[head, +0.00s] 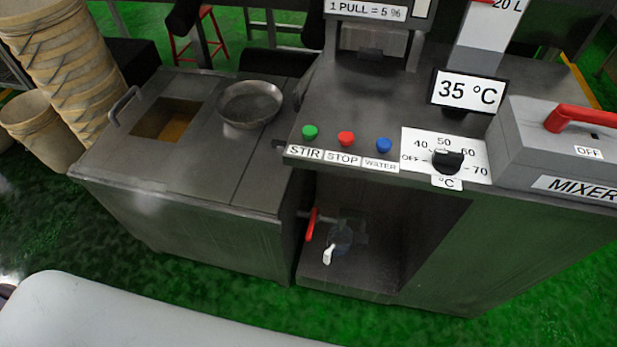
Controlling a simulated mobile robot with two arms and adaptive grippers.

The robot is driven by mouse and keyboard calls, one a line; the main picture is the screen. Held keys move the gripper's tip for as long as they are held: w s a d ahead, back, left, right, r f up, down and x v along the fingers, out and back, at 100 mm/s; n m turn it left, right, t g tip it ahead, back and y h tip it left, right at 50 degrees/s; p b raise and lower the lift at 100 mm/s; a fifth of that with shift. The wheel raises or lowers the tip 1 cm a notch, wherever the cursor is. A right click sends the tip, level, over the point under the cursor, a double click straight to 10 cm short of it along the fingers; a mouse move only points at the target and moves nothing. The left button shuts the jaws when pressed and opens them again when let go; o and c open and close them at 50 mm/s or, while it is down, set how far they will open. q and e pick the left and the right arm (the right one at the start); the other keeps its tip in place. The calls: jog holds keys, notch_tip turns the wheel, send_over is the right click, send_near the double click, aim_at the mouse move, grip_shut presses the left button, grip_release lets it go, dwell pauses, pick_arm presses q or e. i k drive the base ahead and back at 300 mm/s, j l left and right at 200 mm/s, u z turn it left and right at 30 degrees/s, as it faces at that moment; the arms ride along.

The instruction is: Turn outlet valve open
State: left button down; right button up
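The outlet valve (341,236) sits low in the open recess under the control panel and is dark and partly in shadow. A red lever (311,225) stands nearly upright at its left side. A small white-tipped part (328,254) points down at its front. The dark recess makes it hard to tell how these parts join or whether the valve is open. Neither of my grippers shows in the head view, and nothing is seen touching the valve.
Above the recess are green, red and blue buttons (346,139), a temperature dial (448,160), a 35 °C display (468,91) and the mixer box (560,150). A metal cabinet (200,220) stands left of the recess, with a bowl (249,103) on top. Stacked buckets (70,60) stand at the far left.

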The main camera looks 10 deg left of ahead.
aim_at(308, 234)
jog(key=i+j, duration=0.35)
jog(key=j, duration=0.25)
jog(key=k+j, duration=0.1)
jog(key=j, duration=0.2)
jog(key=k+j, duration=0.15)
jog(key=j, duration=0.2)
jog(key=k+j+z, duration=0.1)
jog(key=j, duration=0.2)
